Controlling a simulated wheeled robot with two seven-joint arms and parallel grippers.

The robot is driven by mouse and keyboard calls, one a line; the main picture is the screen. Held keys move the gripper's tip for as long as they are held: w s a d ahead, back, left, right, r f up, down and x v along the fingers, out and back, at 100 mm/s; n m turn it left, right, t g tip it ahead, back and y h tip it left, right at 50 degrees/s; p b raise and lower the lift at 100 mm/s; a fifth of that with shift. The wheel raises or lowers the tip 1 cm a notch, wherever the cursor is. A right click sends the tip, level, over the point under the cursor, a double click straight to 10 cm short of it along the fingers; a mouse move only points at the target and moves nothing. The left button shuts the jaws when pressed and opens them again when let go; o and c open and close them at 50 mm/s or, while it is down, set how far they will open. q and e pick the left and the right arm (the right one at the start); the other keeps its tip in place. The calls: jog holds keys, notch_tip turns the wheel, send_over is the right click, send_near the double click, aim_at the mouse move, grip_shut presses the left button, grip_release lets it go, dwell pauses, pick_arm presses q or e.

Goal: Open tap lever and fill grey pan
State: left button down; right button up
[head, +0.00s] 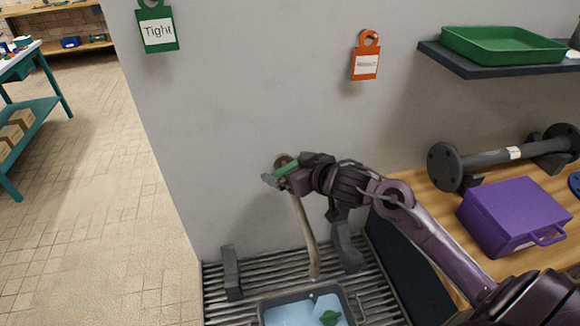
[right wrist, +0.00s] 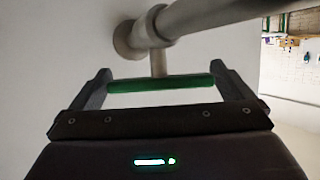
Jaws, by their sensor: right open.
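The tap comes out of the grey wall, and its long pale spout (head: 305,232) slants down toward the grey pan. The green tap lever (head: 286,169) is at its top. In the right wrist view the lever (right wrist: 160,84) lies crosswise between my fingers, below a grey pipe. My right gripper (head: 274,178) is open around the lever; I cannot tell whether either finger touches it. The grey pan (head: 355,303) sits below the spout, cut off by the bottom edge. My left gripper is out of view.
The pan rests on a slatted grate (head: 220,299) between two dark upright blocks (head: 231,272). On the right, a wooden bench holds a purple case (head: 512,215) and a flanged pipe (head: 500,155). Green and orange tags hang above. Open floor is at left.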

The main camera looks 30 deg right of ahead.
jog(key=c, duration=0.7)
jog(key=shift+r+n+y+p, duration=0.25)
jog(key=shift+n+y+p, duration=0.15)
jog(key=shift+p, duration=0.5)
jog(key=shift+f+n+g+y+p, duration=0.2)
jog(key=shift+n+g+y+p, duration=0.15)
jog(key=shift+y, duration=0.15)
jog(key=o, duration=0.7)
